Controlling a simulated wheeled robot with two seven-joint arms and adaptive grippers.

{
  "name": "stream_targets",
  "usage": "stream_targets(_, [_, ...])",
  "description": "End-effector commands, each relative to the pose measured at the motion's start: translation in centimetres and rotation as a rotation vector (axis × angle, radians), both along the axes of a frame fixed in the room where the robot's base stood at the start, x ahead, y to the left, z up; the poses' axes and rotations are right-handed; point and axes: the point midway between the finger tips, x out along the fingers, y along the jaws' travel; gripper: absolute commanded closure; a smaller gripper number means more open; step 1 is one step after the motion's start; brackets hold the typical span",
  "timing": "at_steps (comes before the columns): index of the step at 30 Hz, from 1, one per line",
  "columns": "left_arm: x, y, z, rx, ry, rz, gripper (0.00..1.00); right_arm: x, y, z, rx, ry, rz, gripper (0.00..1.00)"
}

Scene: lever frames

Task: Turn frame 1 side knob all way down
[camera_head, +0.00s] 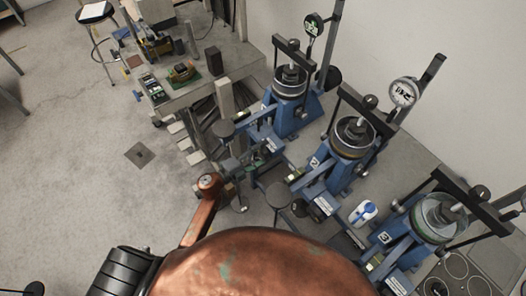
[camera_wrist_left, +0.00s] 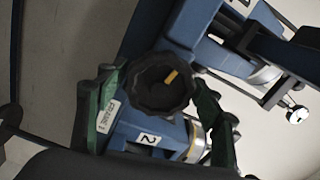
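Three blue lever frames stand in a row in the head view: the far one (camera_head: 290,108), the middle one (camera_head: 345,150) and the near one (camera_head: 425,225). My left gripper (camera_head: 247,166) is low beside the far and middle frames, partly lost in clutter. In the left wrist view a black scalloped knob (camera_wrist_left: 160,84) with a yellow mark lies between the spread green-and-black fingers of my left gripper (camera_wrist_left: 157,103). I cannot tell whether they touch it. Behind it is blue framework with a "2" label (camera_wrist_left: 148,138). My right gripper is out of view.
A workbench (camera_head: 225,58) with tools stands at the upper left, and a stool (camera_head: 95,12) is beyond it. A blue-and-white item (camera_head: 363,211) lies between the middle and near frames. The floor at left is mostly clear.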

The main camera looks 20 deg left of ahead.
Motion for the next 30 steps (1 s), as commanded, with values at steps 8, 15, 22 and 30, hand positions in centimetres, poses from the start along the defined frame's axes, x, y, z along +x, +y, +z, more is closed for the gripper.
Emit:
stream_targets(8, [-0.2, 0.4, -0.2, 0.003, 0.002, 0.004, 0.35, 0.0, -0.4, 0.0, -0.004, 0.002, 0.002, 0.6])
stream_targets(15, [-1.7, 1.5, -0.2, 0.005, 0.003, 0.003, 0.35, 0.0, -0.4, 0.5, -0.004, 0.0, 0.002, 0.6])
stream_targets(22, [-3.8, 3.1, -0.2, 0.005, 0.003, 0.003, 0.35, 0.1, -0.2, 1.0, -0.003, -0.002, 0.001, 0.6])
stream_targets(30, [-4.9, 4.0, -0.2, 0.003, 0.002, 0.001, 0.35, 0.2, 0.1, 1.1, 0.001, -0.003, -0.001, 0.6])
